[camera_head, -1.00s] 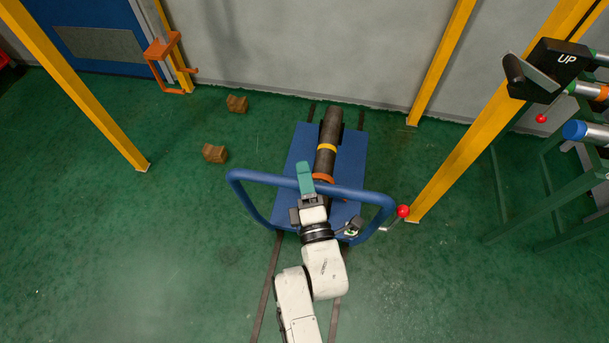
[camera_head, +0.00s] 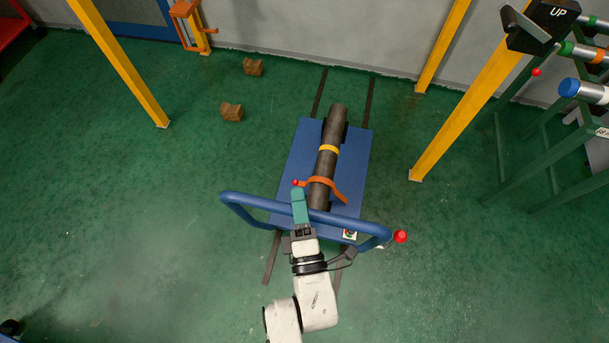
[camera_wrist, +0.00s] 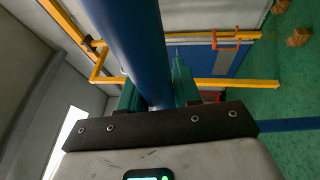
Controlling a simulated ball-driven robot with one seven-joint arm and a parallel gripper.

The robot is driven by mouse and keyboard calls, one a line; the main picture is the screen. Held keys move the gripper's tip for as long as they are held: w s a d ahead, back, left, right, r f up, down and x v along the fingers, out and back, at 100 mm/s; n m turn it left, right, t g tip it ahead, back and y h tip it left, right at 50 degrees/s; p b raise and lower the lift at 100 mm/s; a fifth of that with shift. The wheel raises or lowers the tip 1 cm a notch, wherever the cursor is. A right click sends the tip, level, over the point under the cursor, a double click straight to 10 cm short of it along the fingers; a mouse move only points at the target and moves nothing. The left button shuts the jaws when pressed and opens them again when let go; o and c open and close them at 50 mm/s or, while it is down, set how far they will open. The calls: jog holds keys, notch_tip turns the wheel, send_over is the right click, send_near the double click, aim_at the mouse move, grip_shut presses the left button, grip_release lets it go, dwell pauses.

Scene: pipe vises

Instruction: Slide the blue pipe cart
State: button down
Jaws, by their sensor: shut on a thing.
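The blue pipe cart (camera_head: 294,182) stands on two dark floor rails in the head view. A dark pipe with a yellow band (camera_head: 326,160) lies along its deck, with an orange strap (camera_head: 333,188) across it. The cart's blue handlebar (camera_head: 262,203) runs across its near end. My gripper (camera_head: 299,208) is at the handlebar, left of its middle, and is shut on it. In the wrist view the blue bar (camera_wrist: 132,45) passes between the teal fingers (camera_wrist: 155,90). A red-knobbed lever (camera_head: 400,237) is at the handlebar's right end.
Two brown blocks (camera_head: 232,112) (camera_head: 253,67) lie on the floor left of the rails. Yellow posts (camera_head: 120,65) (camera_head: 470,115) stand on both sides. A green pipe rack (camera_head: 540,168) is at the right. The rails (camera_head: 355,100) continue bare from the cart to near the back wall.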

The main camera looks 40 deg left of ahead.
jog(key=s+d, duration=0.2)
jog(key=s, duration=0.1)
jog(key=shift+s+f, duration=0.1)
jog(key=shift+f, duration=0.1)
jog(key=c, duration=1)
grip_release()
jog(key=shift+s, duration=0.1)
jog(key=shift+o, duration=0.6)
jog(key=shift+r, duration=0.15)
jog(key=b+v, duration=0.2)
jog(key=v, duration=0.8)
jog(key=shift+s+d, duration=0.2)
jog(key=shift+d, duration=0.1)
